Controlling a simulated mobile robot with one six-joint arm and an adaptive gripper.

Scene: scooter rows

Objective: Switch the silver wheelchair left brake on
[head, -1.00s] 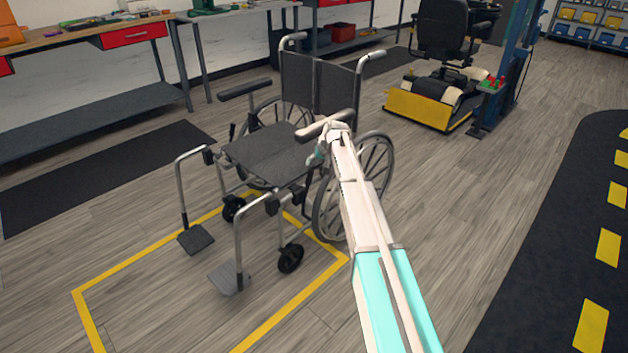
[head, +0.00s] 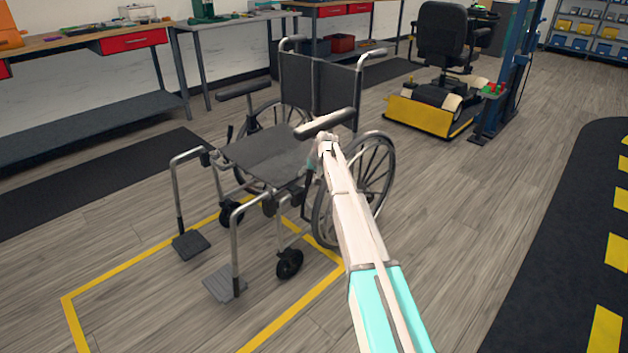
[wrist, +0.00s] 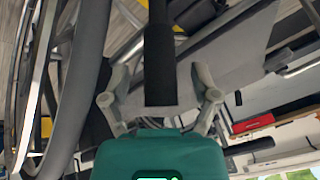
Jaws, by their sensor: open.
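The silver wheelchair (head: 270,150) stands with its footrests toward me, dark seat and backrest, silver frame. My arm reaches to its picture-right side, beneath the armrest (head: 325,123) and beside the large wheel (head: 376,170). My arm hides the left brake in the head view. In the wrist view a black bar that looks like the brake lever (wrist: 158,50) runs between the fingers of my gripper (wrist: 161,97). The fingers are open, one on each side of the bar, with gaps visible. The wheel's rim (wrist: 85,85) curves close by on the left.
Yellow floor tape (head: 130,270) runs around the wheelchair's front. Workbenches (head: 90,42) line the back left. A yellow-fronted machine with a black seat (head: 430,112) stands behind on the right. The floor to the right is clear up to a dark, yellow-marked lane (head: 560,240).

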